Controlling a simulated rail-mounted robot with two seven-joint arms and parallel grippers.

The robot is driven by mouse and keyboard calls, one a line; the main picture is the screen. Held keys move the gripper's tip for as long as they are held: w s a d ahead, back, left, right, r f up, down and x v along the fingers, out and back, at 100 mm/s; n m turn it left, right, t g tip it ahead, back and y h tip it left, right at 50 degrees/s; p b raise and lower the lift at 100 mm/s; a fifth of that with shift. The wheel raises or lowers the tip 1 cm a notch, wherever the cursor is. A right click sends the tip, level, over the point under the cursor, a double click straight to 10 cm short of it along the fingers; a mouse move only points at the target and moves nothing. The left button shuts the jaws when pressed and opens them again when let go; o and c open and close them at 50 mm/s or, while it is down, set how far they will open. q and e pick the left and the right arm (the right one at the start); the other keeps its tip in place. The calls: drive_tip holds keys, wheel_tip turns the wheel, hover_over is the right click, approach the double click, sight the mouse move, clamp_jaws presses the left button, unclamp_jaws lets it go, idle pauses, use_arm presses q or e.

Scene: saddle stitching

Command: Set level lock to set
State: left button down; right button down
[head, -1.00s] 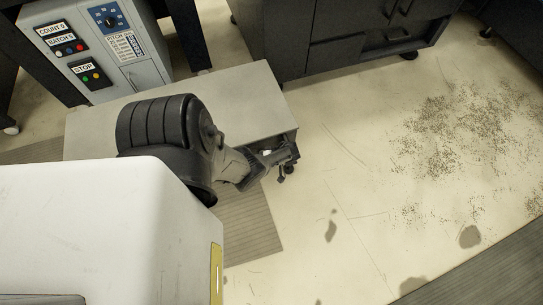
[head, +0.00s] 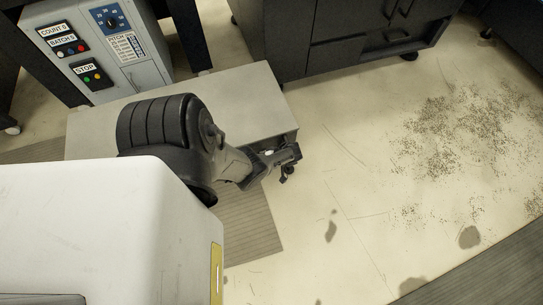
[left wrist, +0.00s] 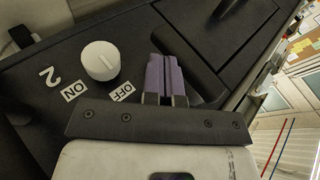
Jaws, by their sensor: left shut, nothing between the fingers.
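In the left wrist view a round white knob (left wrist: 100,60) stands on a black panel (left wrist: 120,28). An ON label (left wrist: 74,90) and an OFF label (left wrist: 122,93) sit below it; a white "2" (left wrist: 47,75) is to the left. I cannot read the knob's setting. No level lock label is legible, so I cannot tell whether this is that control. My left gripper (left wrist: 165,75) is shut and empty, its purple fingers to the right of the knob, apart from it in the picture. In the head view a dark arm of mine ends over the floor.
A grey control box (head: 98,75) with COUNT, BATCH and STOP labels and a blue pitch dial stands at upper left. A grey low bench (head: 250,97) is in front of it. Black cabinets (head: 340,55) stand at the back. The floor at right is open, with dark specks and stains.

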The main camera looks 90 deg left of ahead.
use_arm(q)
drive_tip(key=p+v, duration=0.4)
drive_tip(key=v, duration=0.8)
drive_tip(key=shift+w+r, duration=0.15)
drive_tip(key=shift+r, duration=0.05)
